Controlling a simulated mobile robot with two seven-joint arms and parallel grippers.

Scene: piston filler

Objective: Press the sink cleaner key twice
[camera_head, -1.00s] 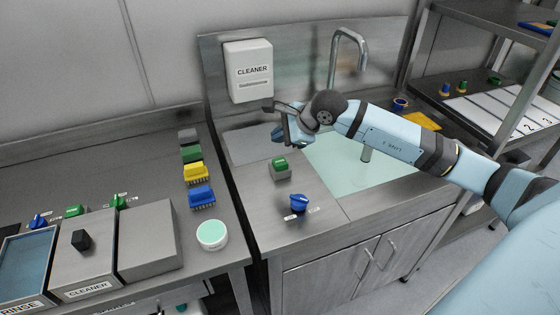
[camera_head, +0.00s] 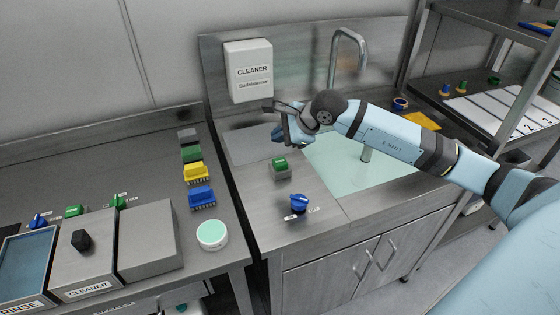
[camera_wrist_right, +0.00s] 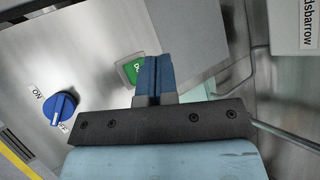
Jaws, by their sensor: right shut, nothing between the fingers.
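The green key (camera_head: 280,163) sits on a small metal block (camera_head: 280,173) on the steel counter left of the sink basin. In the right wrist view the green key (camera_wrist_right: 131,68) is partly covered by my blue fingers, with part of its white lettering showing. My right gripper (camera_head: 277,135) is shut and empty, just above and behind the key in the head view. Its fingers (camera_wrist_right: 154,75) point toward the counter beside the key; I cannot tell whether they touch it. A white box marked CLEANER (camera_head: 249,70) hangs on the backsplash. My left gripper is out of view.
A blue ON/OFF knob (camera_head: 298,202) stands in front of the key. The faucet (camera_head: 346,55) rises behind the basin (camera_head: 350,177). The left counter holds colored brushes (camera_head: 201,196), a round tub (camera_head: 212,235) and bins. A shelf rack stands at right.

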